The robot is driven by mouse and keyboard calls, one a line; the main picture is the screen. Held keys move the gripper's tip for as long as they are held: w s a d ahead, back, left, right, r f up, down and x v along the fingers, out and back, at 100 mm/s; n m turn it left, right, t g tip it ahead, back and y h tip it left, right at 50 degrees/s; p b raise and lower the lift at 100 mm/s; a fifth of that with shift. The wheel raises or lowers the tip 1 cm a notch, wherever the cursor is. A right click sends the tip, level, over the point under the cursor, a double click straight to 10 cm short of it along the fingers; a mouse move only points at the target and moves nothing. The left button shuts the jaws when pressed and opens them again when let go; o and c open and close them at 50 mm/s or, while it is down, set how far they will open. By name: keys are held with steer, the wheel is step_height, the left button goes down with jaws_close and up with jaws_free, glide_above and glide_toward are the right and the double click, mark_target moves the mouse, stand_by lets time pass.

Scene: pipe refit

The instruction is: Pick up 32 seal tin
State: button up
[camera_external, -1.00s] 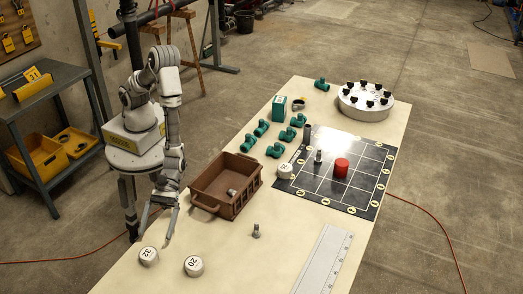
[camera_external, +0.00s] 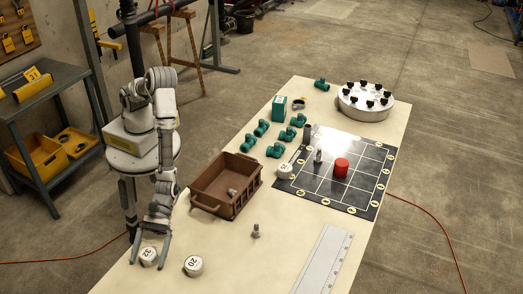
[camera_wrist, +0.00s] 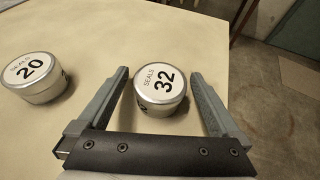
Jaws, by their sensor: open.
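The 32 seal tin (camera_external: 148,256) is a round, low tin with a white lid on the near left end of the table. In the wrist view the 32 seal tin (camera_wrist: 160,88) sits between the tips of my open gripper (camera_wrist: 162,92), with a gap on each side. In the external view my gripper (camera_external: 151,256) reaches down at the tin, fingers on either side. The gripper holds nothing. A similar 20 seal tin (camera_external: 194,266) stands to the right, and it shows at the left of the wrist view (camera_wrist: 35,77).
A brown crate (camera_external: 208,204) stands behind the tins with a small metal part inside. A bolt-like metal piece (camera_external: 256,231) stands upright to its right, and a ruler (camera_external: 325,262) lies farther right.

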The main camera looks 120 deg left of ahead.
steer(key=c, duration=1.4)
steer(key=shift+r, duration=0.1)
